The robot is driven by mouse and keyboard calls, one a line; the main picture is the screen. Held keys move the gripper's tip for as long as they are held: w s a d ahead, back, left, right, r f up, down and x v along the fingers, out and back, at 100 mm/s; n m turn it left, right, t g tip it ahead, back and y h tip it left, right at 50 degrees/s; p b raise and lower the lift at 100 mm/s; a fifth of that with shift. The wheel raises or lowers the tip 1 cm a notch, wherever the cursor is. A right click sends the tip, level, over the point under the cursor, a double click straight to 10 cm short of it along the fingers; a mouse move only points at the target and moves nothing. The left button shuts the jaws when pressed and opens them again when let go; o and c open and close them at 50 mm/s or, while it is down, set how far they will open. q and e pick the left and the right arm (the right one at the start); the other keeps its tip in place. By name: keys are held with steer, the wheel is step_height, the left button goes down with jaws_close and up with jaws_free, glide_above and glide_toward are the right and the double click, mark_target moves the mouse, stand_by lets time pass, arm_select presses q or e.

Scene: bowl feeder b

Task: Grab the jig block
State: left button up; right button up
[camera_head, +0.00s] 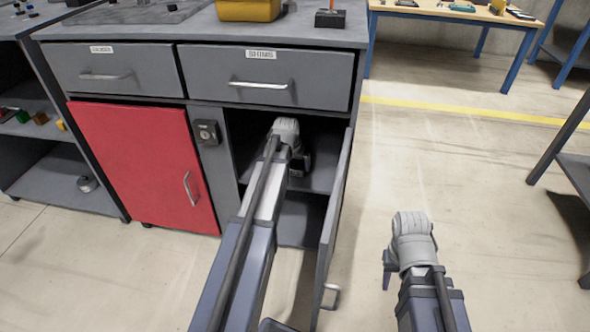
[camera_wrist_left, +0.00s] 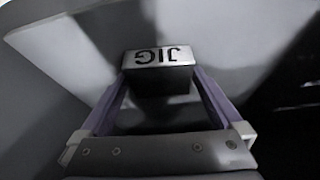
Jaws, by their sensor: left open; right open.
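The jig block (camera_wrist_left: 158,57), with a light face marked JIG that reads upside down and a dark side, is in the left wrist view. My left gripper (camera_wrist_left: 159,77) is open, with its two purple-grey fingers on either side of the block near the tips. I cannot tell whether the fingers touch it. In the head view my left arm reaches into the open cabinet compartment (camera_head: 262,128), and the gripper is mostly hidden by the wrist. My right gripper (camera_head: 389,267) is outside, over the floor right of the open door, largely hidden by its own wrist.
The open cabinet door (camera_head: 334,215) stands close to the right of my left arm. A closed red door (camera_head: 145,160) is on the left, with two closed drawers above. A yellow bin (camera_head: 248,10) sits on the countertop.

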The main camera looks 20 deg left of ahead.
arm_select(q)
steer(key=c, duration=1.4)
steer(key=shift+r, duration=0.15)
steer(key=shift+c, duration=0.2)
steer(key=shift+r+p, duration=0.5)
steer(key=shift+p, duration=0.15)
steer(key=shift+r+p, duration=0.45)
steer(key=s+d, duration=0.2)
steer(key=s, duration=1.5)
steer(key=shift+s+d+f+b, duration=0.3)
steer(key=shift+s+d, duration=0.1)
